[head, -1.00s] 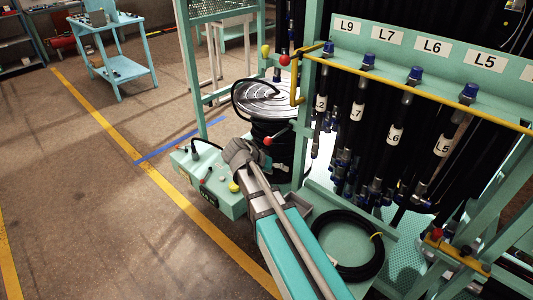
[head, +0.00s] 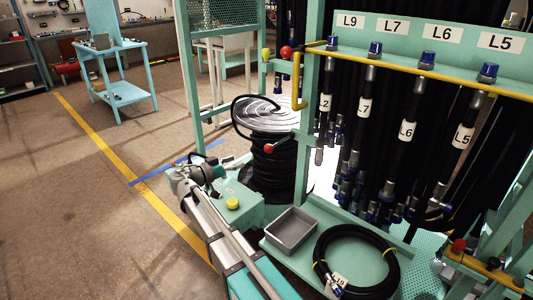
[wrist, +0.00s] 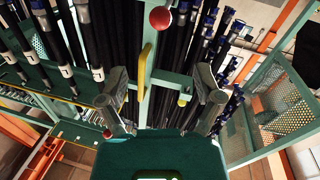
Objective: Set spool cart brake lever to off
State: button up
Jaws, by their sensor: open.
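A short lever with a red ball knob (head: 268,148) shows in the head view in front of the black hose spool (head: 275,172). It slants down to the left; whether it belongs to the spool's cart I cannot tell. Higher on the green post are another red ball (head: 286,52) and a yellow ball (head: 266,55). In the wrist view, a red ball (wrist: 160,18) is at the top, beyond my open, empty gripper (wrist: 160,100); a yellow ball (wrist: 182,102) shows between the fingers. In the head view my wrist hides the gripper's fingers.
The hose rack (head: 420,60) with hanging labelled hoses and a yellow bar stands at the right. A grey bin (head: 291,232) and a coiled hose (head: 335,285) lie on its lower shelf. A green box with a yellow button (head: 232,203) is beside my arm.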

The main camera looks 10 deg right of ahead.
aim_at(265, 150)
jog(key=shift+d, duration=0.15)
jog(key=x, duration=1.3)
jog(key=shift+w+d+f, duration=0.1)
jog(key=shift+w+d, duration=0.05)
jog(key=shift+d, duration=0.15)
